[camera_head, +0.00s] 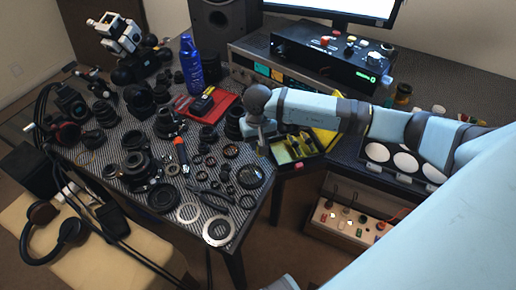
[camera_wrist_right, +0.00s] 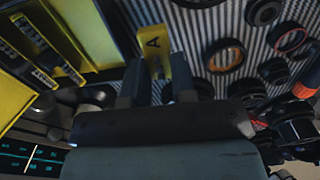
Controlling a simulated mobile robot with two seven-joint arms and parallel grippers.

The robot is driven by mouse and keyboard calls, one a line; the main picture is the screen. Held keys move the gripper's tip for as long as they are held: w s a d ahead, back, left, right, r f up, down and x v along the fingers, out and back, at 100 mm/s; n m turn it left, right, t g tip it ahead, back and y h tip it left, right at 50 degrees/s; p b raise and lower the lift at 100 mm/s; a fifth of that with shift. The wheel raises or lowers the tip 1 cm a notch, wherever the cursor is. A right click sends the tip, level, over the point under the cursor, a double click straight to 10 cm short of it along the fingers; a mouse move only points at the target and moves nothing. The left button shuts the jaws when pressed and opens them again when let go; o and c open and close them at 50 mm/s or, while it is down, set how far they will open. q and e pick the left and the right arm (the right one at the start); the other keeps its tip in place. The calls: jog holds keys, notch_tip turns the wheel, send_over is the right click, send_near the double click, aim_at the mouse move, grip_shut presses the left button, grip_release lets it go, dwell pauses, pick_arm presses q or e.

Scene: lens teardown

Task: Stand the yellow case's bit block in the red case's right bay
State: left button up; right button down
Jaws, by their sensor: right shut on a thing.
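The yellow case (camera_head: 290,150) lies open at the table's front right corner. In the right wrist view its yellow tray (camera_wrist_right: 98,30) is at the left, with several dark bits or blocks in it. My right gripper (camera_head: 262,139) is beside the case's left edge in the head view. In the right wrist view the gripper (camera_wrist_right: 157,80) is shut on a yellow bit block (camera_wrist_right: 153,45) marked "A", outside the tray over the striped table top. The block is hidden in the head view. The red case (camera_head: 224,101) lies farther back; its bays are too small to make out. My left gripper is not in view.
Lens rings and barrels crowd the table (camera_head: 225,177) left of the gripper. A blue bottle (camera_head: 191,65) stands behind the red case. An instrument box (camera_head: 330,58) stands at the back right. A crate of knobs (camera_head: 348,222) is below the table.

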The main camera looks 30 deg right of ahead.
aim_at(258, 144)
jog(key=shift+f, duration=1.6)
jog(key=shift+f, duration=0.1)
jog(key=shift+f+b, duration=0.15)
jog(key=shift+b, duration=0.2)
jog(key=c, duration=1.2)
grip_release()
